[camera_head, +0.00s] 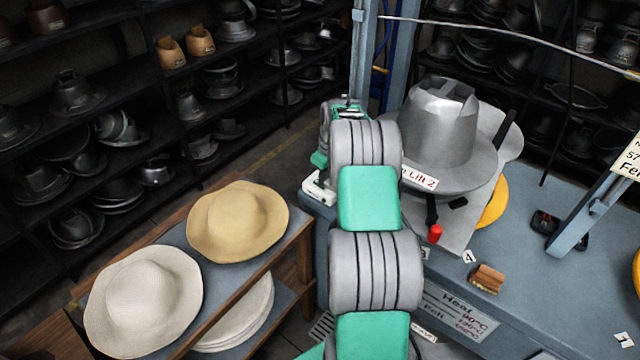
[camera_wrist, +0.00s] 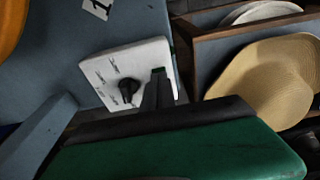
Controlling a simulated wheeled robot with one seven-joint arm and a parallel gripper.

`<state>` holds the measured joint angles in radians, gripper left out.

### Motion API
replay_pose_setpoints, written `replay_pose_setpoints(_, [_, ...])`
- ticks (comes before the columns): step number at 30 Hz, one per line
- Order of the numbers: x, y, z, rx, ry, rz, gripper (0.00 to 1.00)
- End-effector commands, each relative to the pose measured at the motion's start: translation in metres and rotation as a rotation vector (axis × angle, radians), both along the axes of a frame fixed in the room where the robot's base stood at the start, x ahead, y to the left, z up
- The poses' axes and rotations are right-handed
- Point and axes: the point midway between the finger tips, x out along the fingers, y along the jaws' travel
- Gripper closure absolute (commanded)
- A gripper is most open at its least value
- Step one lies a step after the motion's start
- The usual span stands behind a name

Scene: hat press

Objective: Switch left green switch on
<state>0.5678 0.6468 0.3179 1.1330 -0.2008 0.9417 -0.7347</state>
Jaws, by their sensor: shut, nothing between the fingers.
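A white switch box (camera_wrist: 112,72) with small labels and a black rotary knob (camera_wrist: 129,90) shows in the wrist view. A small green patch (camera_wrist: 158,71) appears at the box's right side, right at the tips of my fingers. I take it for the green switch, but cannot be sure, nor tell its position. My gripper (camera_wrist: 160,82) is shut and empty, its dark fingers over the box's right part, right of the knob. I cannot tell if the tips touch. In the head view the white box (camera_head: 318,191) sits at the bench's left corner, partly hidden by my arm.
A metal hat press (camera_head: 440,130) stands on the blue bench (camera_head: 540,300) with a red-tipped lever (camera_head: 434,233). A wooden block (camera_head: 487,278) lies in front. A wooden rack with a tan hat (camera_head: 238,220) and a cream hat (camera_head: 143,300) stands at left. Shelves line the back.

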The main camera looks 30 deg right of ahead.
Motion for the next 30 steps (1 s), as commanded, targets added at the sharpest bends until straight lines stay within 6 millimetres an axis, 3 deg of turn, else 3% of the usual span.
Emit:
replay_pose_setpoints(21, [0.0,0.0,0.067,-0.001,-0.001,0.0,1.0])
replay_pose_setpoints(30, [0.0,0.0,0.069,0.0,0.0,0.0,1.0])
